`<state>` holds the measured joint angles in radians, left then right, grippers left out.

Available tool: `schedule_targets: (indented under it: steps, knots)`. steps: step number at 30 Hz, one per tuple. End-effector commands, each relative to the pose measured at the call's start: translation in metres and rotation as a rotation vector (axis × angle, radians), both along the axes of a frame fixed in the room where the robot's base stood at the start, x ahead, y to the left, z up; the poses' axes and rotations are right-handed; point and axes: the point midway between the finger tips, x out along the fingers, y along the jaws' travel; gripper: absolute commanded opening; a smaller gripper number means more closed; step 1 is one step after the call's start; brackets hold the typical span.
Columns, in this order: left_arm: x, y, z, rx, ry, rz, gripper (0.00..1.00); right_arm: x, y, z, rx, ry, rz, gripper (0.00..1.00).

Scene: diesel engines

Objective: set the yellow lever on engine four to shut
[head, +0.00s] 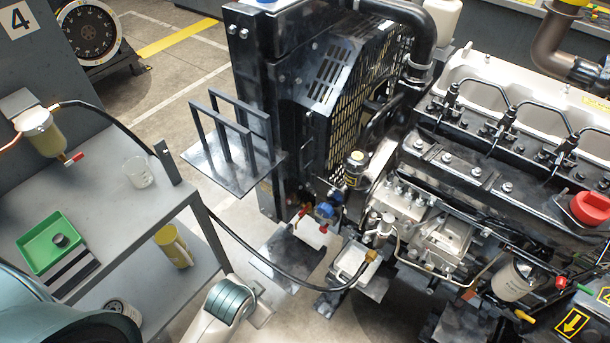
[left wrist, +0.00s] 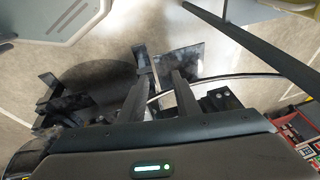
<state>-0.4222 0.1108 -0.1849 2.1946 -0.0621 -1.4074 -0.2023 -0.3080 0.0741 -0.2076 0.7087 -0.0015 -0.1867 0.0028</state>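A large black and silver engine (head: 440,220) fills the right of the head view. A small yellow lever handle (head: 524,316) shows low on it, near the bottom right, beside a pale filter canister (head: 513,281). A yellow arrow plate (head: 572,323) is to its right. My right gripper is in neither view.
A grey bench (head: 130,205) at left carries a green tray (head: 45,243), a clear beaker (head: 138,172) and a yellow-bowled filter (head: 40,132). A black hose (head: 255,252) runs from bench to engine. A red-handled lever (head: 561,282) sits near the yellow one.

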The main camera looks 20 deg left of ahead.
Motion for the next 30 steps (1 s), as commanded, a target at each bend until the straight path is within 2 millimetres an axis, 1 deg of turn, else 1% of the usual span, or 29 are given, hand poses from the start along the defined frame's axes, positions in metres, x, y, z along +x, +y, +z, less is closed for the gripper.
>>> schedule_targets:
  steps: [1, 2, 3, 6, 11, 15, 17, 18, 20, 21, 23, 24, 26, 27, 29, 30]
  knots:
    - [0.017, -0.003, 0.026, 0.026, -0.043, -0.052, 0.29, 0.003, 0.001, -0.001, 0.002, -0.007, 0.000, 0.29]
    - [0.026, -0.004, 0.042, 0.050, -0.067, -0.093, 0.29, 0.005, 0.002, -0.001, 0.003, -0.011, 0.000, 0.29]
    - [0.039, -0.006, 0.064, 0.088, -0.097, -0.155, 0.29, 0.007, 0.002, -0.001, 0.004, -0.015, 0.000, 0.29]
    - [0.068, -0.011, 0.107, 0.190, -0.165, -0.298, 0.29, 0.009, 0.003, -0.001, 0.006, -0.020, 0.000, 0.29]
    - [0.113, -0.018, 0.170, 0.377, -0.262, -0.516, 0.29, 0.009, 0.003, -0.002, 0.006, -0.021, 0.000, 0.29]
    - [0.151, -0.024, 0.227, 0.575, -0.332, -0.699, 0.29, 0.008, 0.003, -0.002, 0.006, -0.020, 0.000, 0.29]
    - [0.166, -0.027, 0.251, 0.666, -0.357, -0.772, 0.29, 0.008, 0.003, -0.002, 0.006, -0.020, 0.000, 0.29]
    - [0.175, -0.029, 0.267, 0.728, -0.371, -0.817, 0.29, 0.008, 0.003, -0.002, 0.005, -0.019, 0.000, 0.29]
    - [0.188, -0.032, 0.292, 0.825, -0.386, -0.882, 0.29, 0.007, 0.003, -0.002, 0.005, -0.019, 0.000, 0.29]
    - [0.196, -0.034, 0.309, 0.892, -0.395, -0.923, 0.29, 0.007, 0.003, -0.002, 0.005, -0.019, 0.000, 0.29]
    - [0.206, -0.037, 0.334, 0.993, -0.401, -0.980, 0.29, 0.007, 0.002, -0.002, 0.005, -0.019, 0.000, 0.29]
    - [0.213, -0.039, 0.351, 1.061, -0.403, -1.015, 0.29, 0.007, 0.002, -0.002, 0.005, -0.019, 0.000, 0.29]
    - [0.221, -0.041, 0.377, 1.164, -0.401, -1.064, 0.29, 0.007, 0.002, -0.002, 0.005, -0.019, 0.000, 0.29]
    - [0.226, -0.043, 0.395, 1.236, -0.397, -1.094, 0.29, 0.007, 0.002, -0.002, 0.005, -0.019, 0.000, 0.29]
    - [0.232, -0.046, 0.421, 1.343, -0.385, -1.135, 0.29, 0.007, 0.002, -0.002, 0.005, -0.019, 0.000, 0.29]
    - [0.235, -0.047, 0.438, 1.415, -0.372, -1.158, 0.29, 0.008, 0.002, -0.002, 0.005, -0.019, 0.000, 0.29]
